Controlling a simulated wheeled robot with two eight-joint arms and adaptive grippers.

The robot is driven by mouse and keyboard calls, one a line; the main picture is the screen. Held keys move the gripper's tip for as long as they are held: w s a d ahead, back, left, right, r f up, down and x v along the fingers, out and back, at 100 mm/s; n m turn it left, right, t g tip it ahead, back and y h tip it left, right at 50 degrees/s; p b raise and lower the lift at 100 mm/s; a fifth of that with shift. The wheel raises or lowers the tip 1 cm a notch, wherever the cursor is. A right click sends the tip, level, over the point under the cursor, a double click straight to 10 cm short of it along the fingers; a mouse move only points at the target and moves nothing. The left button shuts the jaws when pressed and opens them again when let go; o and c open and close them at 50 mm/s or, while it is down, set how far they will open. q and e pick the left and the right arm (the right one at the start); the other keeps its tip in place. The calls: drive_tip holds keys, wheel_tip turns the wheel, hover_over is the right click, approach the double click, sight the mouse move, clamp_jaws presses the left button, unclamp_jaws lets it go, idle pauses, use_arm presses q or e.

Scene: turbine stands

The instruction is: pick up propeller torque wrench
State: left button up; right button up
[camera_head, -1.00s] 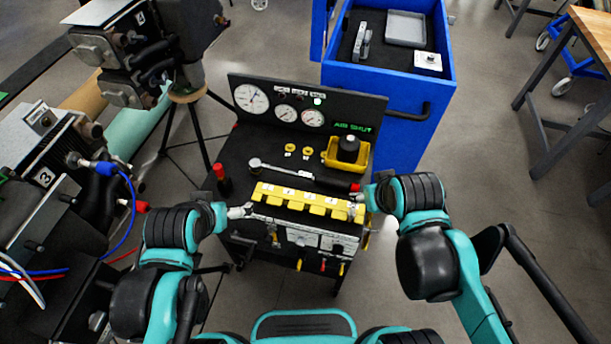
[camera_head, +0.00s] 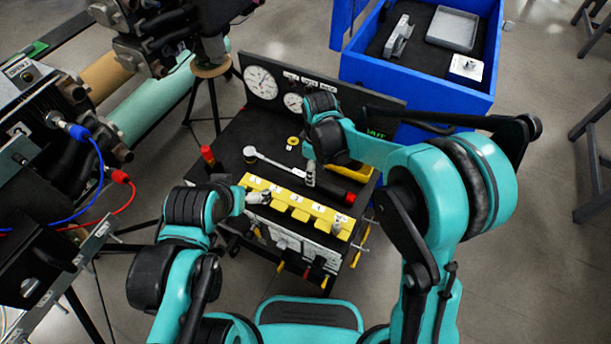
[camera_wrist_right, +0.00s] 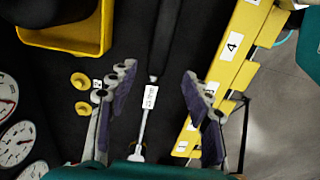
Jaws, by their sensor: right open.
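The torque wrench (camera_head: 279,165) lies on the black bench top, with a silver head at its left end and a black handle with a red end at right. In the right wrist view its shaft and dark handle (camera_wrist_right: 162,45) run up the picture between my fingers, with a small white label on it. My right gripper (camera_head: 310,180) is open and points down over the wrench, apart from its sides; its spread fingers show in the wrist view (camera_wrist_right: 158,82). My left gripper (camera_head: 246,197) is by the yellow numbered rack's left end; its jaw state is unclear.
The yellow numbered rack (camera_head: 292,205) runs along the bench's front edge, close to the wrench. A gauge panel (camera_head: 262,82) stands behind. A yellow bin (camera_wrist_right: 68,38) and yellow rings (camera_wrist_right: 81,92) lie near the wrench. A red-topped post (camera_head: 208,155) stands at left.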

sight(316, 180)
drive_tip(key=f+b, duration=0.3)
drive_tip(key=f, duration=0.4)
drive_tip(key=shift+w, duration=0.2)
clamp_jaws()
